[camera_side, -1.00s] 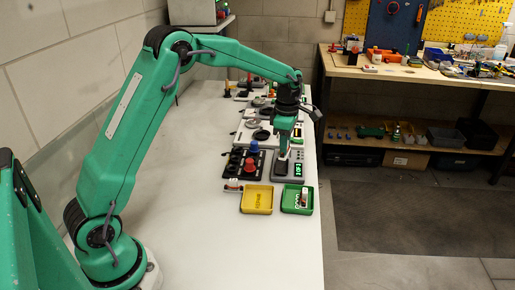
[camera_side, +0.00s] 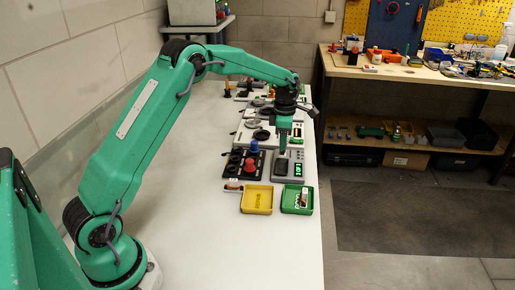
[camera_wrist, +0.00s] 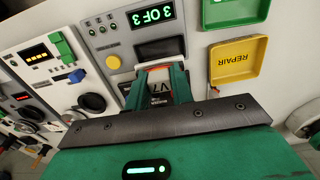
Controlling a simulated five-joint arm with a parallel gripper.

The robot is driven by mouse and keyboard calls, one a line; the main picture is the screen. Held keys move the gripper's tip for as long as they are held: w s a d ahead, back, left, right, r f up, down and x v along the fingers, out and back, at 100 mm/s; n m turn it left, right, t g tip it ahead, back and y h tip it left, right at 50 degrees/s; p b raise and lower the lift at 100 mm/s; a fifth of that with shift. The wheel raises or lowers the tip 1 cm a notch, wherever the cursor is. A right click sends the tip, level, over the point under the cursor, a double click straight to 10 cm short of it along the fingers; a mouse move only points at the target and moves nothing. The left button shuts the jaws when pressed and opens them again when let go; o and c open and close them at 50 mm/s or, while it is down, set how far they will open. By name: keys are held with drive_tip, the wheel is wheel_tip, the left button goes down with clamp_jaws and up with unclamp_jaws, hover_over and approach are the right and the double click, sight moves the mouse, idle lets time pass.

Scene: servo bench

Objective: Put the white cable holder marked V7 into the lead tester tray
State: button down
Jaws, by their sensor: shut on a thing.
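In the side view my gripper (camera_side: 283,150) points down over the grey lead tester (camera_side: 288,170); the holder is too small to make out there. In the wrist view the tester's dark recessed tray (camera_wrist: 160,47) lies just beyond the holder, under a green display reading "3 OF 3" (camera_wrist: 151,15). I cannot tell whether the holder touches the tray.
A yellow tray (camera_side: 257,207) reading REPAIR stands in front of the tester. A green tray (camera_side: 289,209) beside it holds a white piece (camera_side: 304,197). Another small holder (camera_side: 233,186) lies left of the yellow tray. A black panel with red and blue knobs (camera_side: 240,168) is left of the tester.

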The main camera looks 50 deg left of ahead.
drive_tip(key=shift+f, duration=2.1)
drive_tip(key=shift+f, duration=1.1)
idle(2.7)
drive_tip(key=c, duration=1.1)
unclamp_jaws()
drive_tip(key=shift+r, duration=0.1)
drive_tip(key=shift+r, duration=2.4)
